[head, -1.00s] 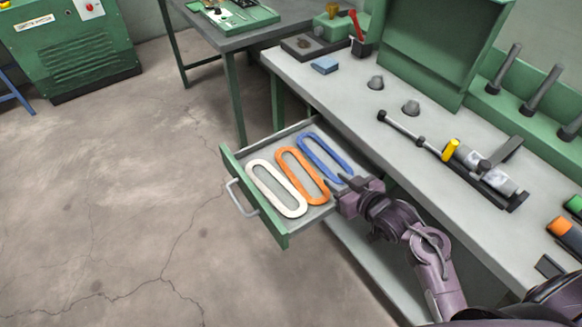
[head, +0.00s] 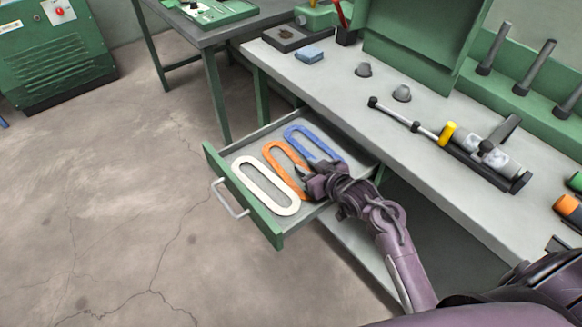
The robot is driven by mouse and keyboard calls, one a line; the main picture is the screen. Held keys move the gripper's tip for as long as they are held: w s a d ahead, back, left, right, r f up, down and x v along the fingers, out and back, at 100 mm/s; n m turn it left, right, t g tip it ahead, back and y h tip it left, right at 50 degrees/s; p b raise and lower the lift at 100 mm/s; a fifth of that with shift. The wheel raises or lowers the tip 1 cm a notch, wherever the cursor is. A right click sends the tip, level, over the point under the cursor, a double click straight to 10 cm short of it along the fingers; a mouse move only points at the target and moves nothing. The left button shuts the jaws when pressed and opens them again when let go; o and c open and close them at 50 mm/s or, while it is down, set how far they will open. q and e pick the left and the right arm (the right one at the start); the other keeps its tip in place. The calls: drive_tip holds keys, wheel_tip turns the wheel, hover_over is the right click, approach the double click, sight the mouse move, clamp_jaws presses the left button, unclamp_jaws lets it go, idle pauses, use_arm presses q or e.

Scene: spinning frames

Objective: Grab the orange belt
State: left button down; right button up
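The orange belt (head: 273,158) is a flat, elongated loop lying in the open drawer (head: 258,212), between a white belt (head: 241,178) and a blue belt (head: 294,135). My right gripper (head: 301,174) is over the drawer at the near right end of the orange belt. Its dark fingers look spread, one on each side of the belt's strip. I cannot tell whether they touch it. The gripper hides that end of the orange belt and part of the blue belt's near end. My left gripper is not in view.
The drawer's green front with its handle (head: 231,203) faces left. The workbench (head: 330,75) is above and right of the drawer, holding a blue block (head: 309,55), two grey cones and a long tool with a yellow knob (head: 447,132). The floor at left is clear.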

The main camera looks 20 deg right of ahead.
drive_tip(key=shift+w+a+f, duration=0.2)
drive_tip(key=shift+w+f, duration=0.05)
drive_tip(key=shift+w, duration=0.3)
clamp_jaws()
drive_tip(key=shift+r, duration=0.1)
